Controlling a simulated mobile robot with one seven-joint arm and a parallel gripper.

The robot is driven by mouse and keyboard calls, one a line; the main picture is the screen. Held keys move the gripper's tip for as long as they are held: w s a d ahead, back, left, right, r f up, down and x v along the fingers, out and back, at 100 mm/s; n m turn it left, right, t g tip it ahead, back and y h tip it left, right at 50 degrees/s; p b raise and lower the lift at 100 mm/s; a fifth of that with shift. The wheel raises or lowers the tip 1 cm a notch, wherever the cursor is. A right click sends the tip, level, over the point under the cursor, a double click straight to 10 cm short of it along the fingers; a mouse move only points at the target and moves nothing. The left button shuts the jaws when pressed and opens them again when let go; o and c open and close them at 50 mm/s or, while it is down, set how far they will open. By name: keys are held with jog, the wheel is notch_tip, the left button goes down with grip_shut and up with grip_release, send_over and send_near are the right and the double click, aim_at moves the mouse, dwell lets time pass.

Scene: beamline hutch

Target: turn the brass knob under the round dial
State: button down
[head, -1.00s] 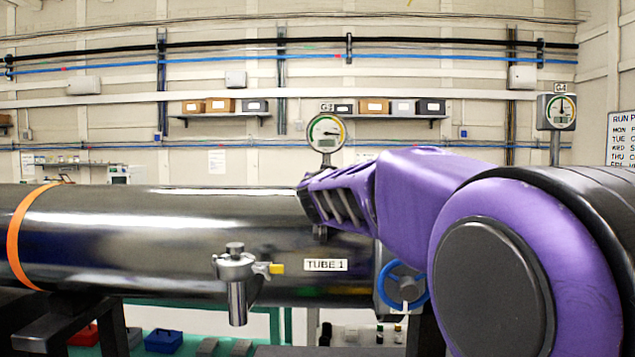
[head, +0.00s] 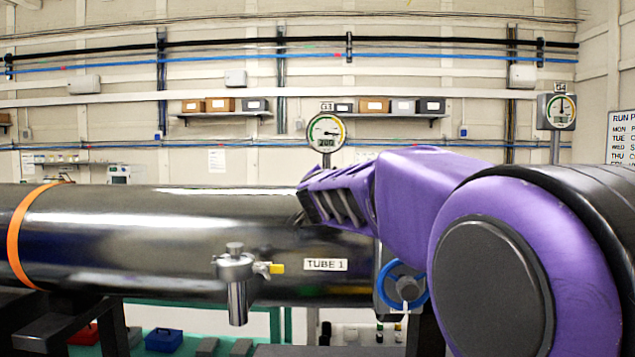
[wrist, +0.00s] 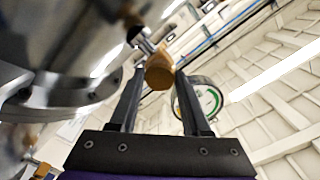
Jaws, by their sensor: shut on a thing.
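The brass knob (wrist: 158,76) shows in the wrist view between the two dark fingertips of my gripper (wrist: 160,71), which is shut on it. The knob sits on a metal stem beside the large shiny tube. In the head view my purple and black gripper body reaches in front of the tube, and the knob is hidden. The round dial (head: 326,132), labelled G3, stands just above my gripper, its needle toward the right and a small screen in its lower half. The dial (wrist: 208,98) also shows in the wrist view, partly behind the right finger.
The long dark tube (head: 120,240), labelled TUBE 1, runs across the front. A valve fitting (head: 236,270) with a yellow tip and a blue handwheel (head: 424,290) stick out from it. A second dial (head: 560,111), labelled G4, stands far right.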

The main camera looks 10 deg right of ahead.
jog(key=m+b, duration=0.2)
jog(key=m, duration=1.1)
jog(key=shift+b, duration=0.35)
dwell(0.4)
jog(key=shift+c, duration=1.9)
grip_release()
jog(key=shift+s, duration=0.1)
